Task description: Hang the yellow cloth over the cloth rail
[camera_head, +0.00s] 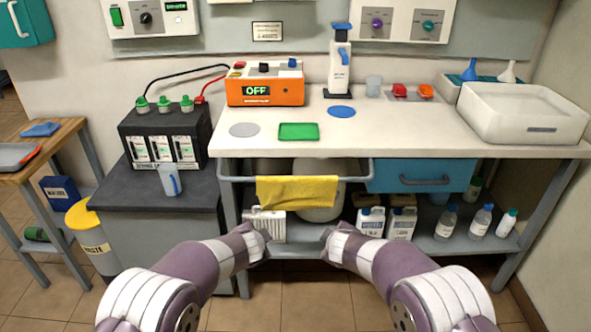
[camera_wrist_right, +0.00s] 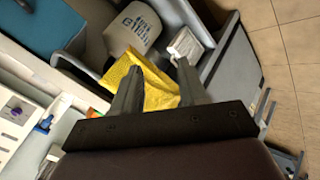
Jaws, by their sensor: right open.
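The yellow cloth (camera_head: 297,191) hangs over the cloth rail (camera_head: 232,179) below the front of the bench, near the rail's middle. Its lower edge hangs free and a little uneven. The cloth also shows in the right wrist view (camera_wrist_right: 155,88), beyond and between the fingers. My right gripper (camera_wrist_right: 159,65) is open, with no cloth seen pinched in it; whether a finger touches the cloth I cannot tell. In the head view my arms end below the rail, one on either side of the cloth, and their wrists hide the fingers. The left jaws cannot be made out.
A white ribbed container (camera_head: 266,226) stands below the rail at the left. A pale bucket (camera_wrist_right: 133,28) and white bottles (camera_head: 401,222) stand on the lower shelf. A blue drawer (camera_head: 420,175) is right of the rail. A grey battery cabinet (camera_head: 170,220) stands left.

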